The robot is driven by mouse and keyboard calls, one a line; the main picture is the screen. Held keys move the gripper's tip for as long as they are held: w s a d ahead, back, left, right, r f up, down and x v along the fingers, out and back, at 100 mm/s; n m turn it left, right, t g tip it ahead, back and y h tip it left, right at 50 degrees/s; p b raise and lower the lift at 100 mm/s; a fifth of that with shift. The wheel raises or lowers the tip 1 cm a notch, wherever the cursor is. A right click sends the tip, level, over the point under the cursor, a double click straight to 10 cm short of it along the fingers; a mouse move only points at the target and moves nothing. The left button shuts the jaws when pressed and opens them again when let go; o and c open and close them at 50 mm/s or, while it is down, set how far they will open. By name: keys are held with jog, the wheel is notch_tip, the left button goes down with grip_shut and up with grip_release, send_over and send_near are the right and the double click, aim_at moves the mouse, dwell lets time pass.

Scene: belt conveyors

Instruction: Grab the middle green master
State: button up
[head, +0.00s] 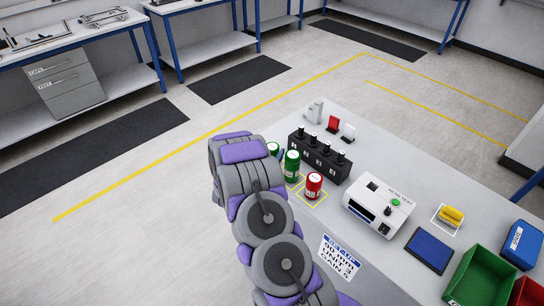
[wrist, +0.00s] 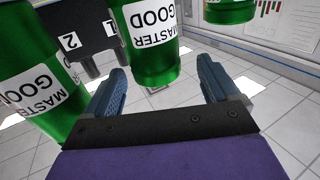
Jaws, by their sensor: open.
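Three green masters, cylinders with white "MASTER GOOD" labels, show in the wrist view: a left one (wrist: 30,85), a middle one (wrist: 153,65) and a right one (wrist: 230,12) cut off by the top edge. My gripper (wrist: 162,66) is open, its two blue-grey fingers pointing at the middle one. The lower end of the middle master appears between the fingertips; I cannot tell whether they touch it. In the head view one green master (head: 292,166) stands upright on the bench, and part of another (head: 273,148) shows beside my arm, which hides the gripper.
A red cylinder (head: 313,187) stands close to the green ones. A black block with several knobs (head: 320,157) is just behind them. A white tester box (head: 377,207), a blue pad (head: 429,250) and a green bin (head: 478,276) occupy the bench's right part.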

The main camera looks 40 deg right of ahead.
aim_at(274, 143)
jog(key=shift+b+x, duration=0.4)
jog(key=shift+x, duration=2)
jog(key=shift+s, duration=0.15)
jog(key=shift+c, duration=0.4)
jog(key=c, duration=1.3)
jog(key=shift+o, duration=0.2)
